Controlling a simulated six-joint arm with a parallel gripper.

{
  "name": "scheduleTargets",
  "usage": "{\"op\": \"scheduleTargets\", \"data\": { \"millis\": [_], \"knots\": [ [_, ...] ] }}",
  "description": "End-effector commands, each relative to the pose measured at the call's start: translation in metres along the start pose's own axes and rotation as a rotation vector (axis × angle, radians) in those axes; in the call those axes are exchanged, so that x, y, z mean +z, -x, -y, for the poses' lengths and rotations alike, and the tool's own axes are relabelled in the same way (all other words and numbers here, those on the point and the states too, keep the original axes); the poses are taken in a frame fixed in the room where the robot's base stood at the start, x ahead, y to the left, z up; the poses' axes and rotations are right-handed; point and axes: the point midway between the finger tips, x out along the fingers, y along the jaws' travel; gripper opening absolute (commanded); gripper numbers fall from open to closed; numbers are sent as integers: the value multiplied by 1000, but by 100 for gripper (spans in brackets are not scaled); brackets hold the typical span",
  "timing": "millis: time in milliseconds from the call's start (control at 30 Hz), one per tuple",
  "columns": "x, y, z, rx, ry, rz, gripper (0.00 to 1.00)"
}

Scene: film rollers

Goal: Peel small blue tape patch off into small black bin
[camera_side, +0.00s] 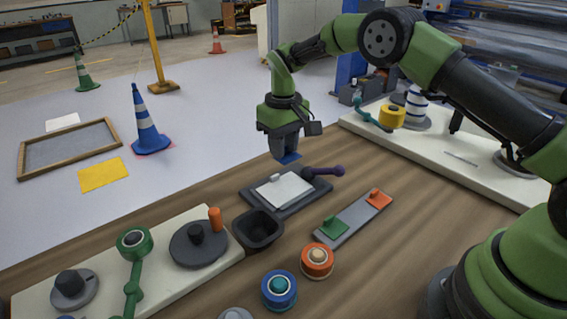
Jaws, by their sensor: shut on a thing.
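My gripper (286,150) points down above the back of the work area. It is shut on the small blue tape patch (290,158), which shows just under the fingertips. The patch is above or near the far edge of a dark board (258,189) with a white sheet (284,190) on it; I cannot tell the exact gap. The small black bin (257,229) stands on the wooden table in front of that board, nearer the camera. The part of its inside that I see looks dark and empty.
A grey strip with green and orange blocks (356,217) lies further right. A pale panel with a dark disc (199,244) and green lever (133,262) is left of the bin.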

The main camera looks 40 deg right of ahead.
Motion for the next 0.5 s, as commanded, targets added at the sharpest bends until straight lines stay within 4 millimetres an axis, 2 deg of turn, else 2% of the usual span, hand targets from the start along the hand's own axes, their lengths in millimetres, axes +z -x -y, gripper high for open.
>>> {"op": "scheduleTargets", "data": {
  "millis": [133,500],
  "knots": [
    [-1,15,0,1,1,-3,1],
    [0,31,0,1,1,-2,1]
  ]
}}
